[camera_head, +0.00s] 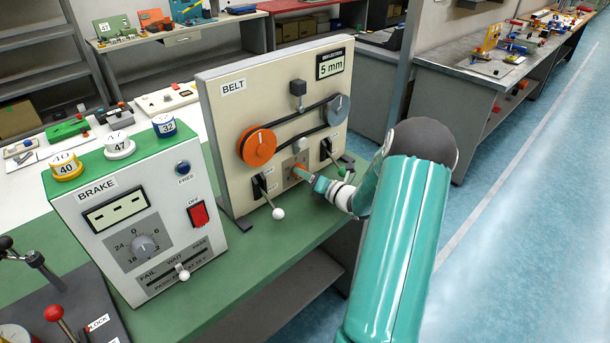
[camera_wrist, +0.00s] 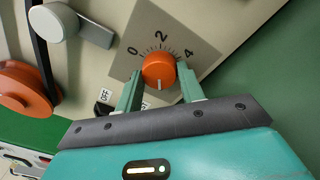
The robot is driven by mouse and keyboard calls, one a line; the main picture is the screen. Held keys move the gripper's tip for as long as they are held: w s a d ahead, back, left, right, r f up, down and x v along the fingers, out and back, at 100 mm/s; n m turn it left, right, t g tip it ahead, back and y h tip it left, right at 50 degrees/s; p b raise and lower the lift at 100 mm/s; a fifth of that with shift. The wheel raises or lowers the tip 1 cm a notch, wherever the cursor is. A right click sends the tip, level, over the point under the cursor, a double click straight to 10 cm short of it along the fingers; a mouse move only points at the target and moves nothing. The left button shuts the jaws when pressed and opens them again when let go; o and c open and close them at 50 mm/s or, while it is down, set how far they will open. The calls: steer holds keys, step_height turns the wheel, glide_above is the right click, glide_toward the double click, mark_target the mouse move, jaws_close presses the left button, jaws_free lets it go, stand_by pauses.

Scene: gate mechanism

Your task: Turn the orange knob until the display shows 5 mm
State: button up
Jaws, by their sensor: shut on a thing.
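The orange knob (camera_wrist: 158,69) sits on a grey dial plate (camera_wrist: 165,30) marked 0, 2 and 4 in the wrist view. My gripper (camera_wrist: 159,82) is shut on it, one finger on each side. In the head view my gripper (camera_head: 311,180) reaches the lower middle of the BELT panel (camera_head: 222,120), where the knob (camera_head: 300,172) is partly hidden by it. The display (camera_head: 331,64) at the panel's top right, labelled DEFLECTION, reads 5 mm.
The panel carries an orange pulley (camera_head: 257,147), a grey pulley (camera_head: 337,110) and a black belt around them. A lever with a white ball (camera_head: 278,213) and one with a green ball (camera_head: 341,171) flank the knob. The BRAKE box (camera_head: 140,215) stands at left.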

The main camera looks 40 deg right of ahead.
steer(key=shift+m, duration=0.4)
steer(key=o, duration=1)
steer(key=shift+c, duration=0.2)
steer(key=s, duration=0.4)
steer(key=s+d, duration=0.1)
steer(key=s, duration=0.8)
steer(key=shift+s+d, duration=0.35)
